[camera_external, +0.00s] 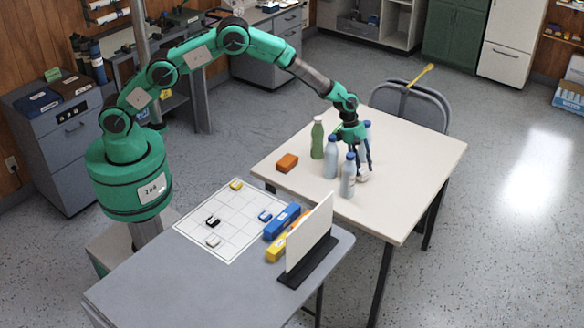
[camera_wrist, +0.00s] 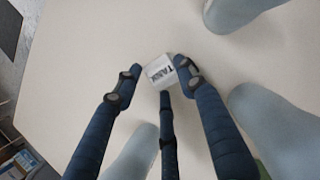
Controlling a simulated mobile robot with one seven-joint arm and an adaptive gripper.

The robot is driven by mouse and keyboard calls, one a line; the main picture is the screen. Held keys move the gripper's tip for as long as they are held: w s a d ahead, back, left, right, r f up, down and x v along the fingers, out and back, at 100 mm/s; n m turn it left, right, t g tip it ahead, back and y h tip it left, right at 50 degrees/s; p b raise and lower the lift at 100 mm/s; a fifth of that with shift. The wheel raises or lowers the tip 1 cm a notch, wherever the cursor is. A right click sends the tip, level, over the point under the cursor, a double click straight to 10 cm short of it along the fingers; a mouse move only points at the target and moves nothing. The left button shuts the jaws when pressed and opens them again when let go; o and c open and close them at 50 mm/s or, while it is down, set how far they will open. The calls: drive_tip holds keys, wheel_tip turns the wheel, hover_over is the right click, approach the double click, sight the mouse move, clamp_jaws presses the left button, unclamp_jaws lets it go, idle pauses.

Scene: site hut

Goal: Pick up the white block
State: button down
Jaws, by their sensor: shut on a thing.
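The white block (camera_external: 362,177) is on or just above the beige table (camera_external: 425,165), partly hidden by my fingers and a bottle. In the wrist view the white block (camera_wrist: 160,71) shows dark lettering and sits between my blue fingertips. My gripper (camera_external: 360,168) points down among the bottles. It also shows in the wrist view (camera_wrist: 158,78), closed on the white block, with one fingertip at its right side. I cannot tell whether the block touches the table.
Pale blue bottles (camera_external: 331,158) (camera_external: 348,176) (camera_external: 367,132) stand close around my gripper, with a green bottle (camera_external: 317,139) to their left. An orange block (camera_external: 287,162) lies farther left. A grey table with a grid board (camera_external: 230,235) and upright panel (camera_external: 309,234) is nearer. The beige table's right side is clear.

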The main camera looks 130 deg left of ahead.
sight(361, 169)
wheel_tip(361, 169, up, 9)
drive_tip(key=p, duration=0.2)
drive_tip(key=shift+r, duration=0.2)
